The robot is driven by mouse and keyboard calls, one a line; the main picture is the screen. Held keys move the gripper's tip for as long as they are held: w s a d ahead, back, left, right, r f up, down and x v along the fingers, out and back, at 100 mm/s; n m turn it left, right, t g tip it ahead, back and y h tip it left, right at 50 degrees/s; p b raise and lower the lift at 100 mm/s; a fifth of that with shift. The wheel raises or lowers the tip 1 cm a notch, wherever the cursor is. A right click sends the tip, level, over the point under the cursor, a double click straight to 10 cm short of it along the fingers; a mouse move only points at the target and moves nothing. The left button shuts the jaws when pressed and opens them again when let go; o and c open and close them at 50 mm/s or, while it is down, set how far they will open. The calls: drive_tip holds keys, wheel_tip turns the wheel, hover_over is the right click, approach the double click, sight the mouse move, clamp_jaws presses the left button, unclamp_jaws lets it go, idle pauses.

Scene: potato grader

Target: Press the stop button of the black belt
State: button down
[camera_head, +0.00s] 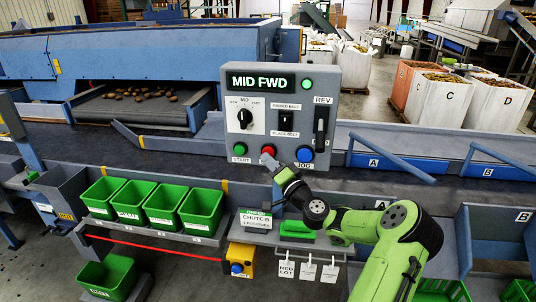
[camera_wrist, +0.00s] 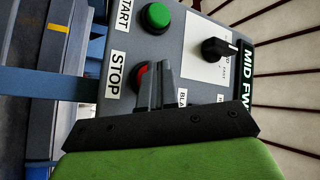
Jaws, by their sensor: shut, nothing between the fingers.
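The grey control box (camera_head: 262,135) stands over the black belt (camera_head: 90,147), and its display reads MID FWD with a lit green lamp (camera_head: 307,84). The red stop button (camera_head: 268,149) is in the bottom row, between the green start button (camera_head: 241,150) and the blue jog button (camera_head: 305,154). My gripper (camera_head: 270,161) is shut and empty, its tips at the stop button. In the wrist view the red button (camera_wrist: 139,76), beside the STOP label (camera_wrist: 115,75), is partly hidden behind my fingers (camera_wrist: 156,75). I cannot tell whether they touch it.
Green bins (camera_head: 103,195) line the front left. A yellow box with a blue button (camera_head: 238,265) hangs below.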

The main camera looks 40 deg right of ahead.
drive_tip(key=shift+w+d, duration=0.3)
drive_tip(key=shift+d, duration=0.1)
idle(0.5)
drive_tip(key=shift+s+a+b, duration=0.5)
drive_tip(key=shift+s+a, duration=0.05)
drive_tip(key=shift+a, duration=0.15)
drive_tip(key=s+a+b, duration=0.1)
drive_tip(key=a, duration=0.1)
drive_tip(key=s+a+b, duration=0.2)
idle(0.5)
idle(0.3)
